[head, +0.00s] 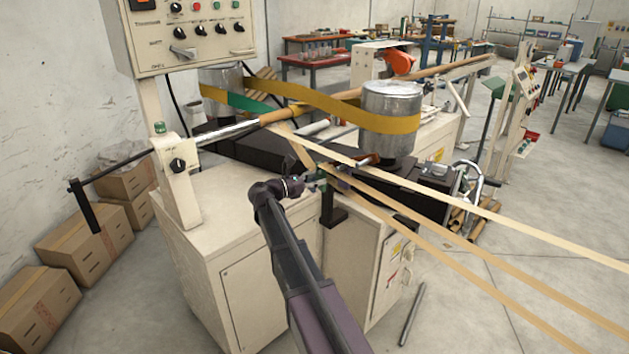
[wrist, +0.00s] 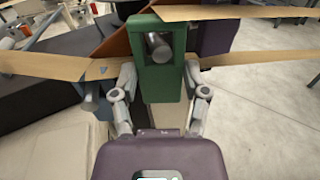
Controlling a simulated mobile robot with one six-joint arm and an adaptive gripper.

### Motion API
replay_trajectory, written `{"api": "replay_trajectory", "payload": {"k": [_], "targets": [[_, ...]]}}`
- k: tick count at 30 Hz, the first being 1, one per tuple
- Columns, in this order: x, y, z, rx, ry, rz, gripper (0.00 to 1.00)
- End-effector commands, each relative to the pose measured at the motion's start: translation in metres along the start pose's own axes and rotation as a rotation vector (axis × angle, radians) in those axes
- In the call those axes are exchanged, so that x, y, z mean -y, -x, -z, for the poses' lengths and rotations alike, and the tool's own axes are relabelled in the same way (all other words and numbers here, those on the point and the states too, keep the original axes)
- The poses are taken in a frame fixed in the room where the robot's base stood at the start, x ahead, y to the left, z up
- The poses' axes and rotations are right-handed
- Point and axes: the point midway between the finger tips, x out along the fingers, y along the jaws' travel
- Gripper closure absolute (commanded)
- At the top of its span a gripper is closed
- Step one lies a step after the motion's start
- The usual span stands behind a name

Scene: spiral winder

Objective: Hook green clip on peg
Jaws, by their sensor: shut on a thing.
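The green clip (wrist: 165,76) is a block-like frame with a square window, upright in the middle of the wrist view. My gripper (wrist: 161,92) has one finger on each side of it and is shut on it. A round grey metal peg end (wrist: 159,47) shows within the window. I cannot tell whether the clip is around the peg or only in front of it. In the head view my gripper (head: 312,181) is at the front of the winder, by the paper strips, and the clip there is small and partly hidden.
Pale paper strips (head: 480,205) run from the winder toward the lower right, close by my gripper. A yellow belt (head: 310,99) wraps the metal drum (head: 392,100) behind. The cream machine cabinet (head: 235,240) stands left of my arm. Open floor lies at the right.

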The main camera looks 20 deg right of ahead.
Motion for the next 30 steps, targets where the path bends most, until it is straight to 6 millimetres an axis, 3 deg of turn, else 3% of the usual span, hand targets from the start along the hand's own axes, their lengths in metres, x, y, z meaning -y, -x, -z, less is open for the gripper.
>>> {"api": "replay_trajectory", "payload": {"k": [15, 30], "targets": [[-0.005, -0.021, 0.005, 0.000, 0.000, 0.001, 0.88], [-0.007, -0.027, 0.008, 0.000, 0.000, 0.000, 0.88]]}}
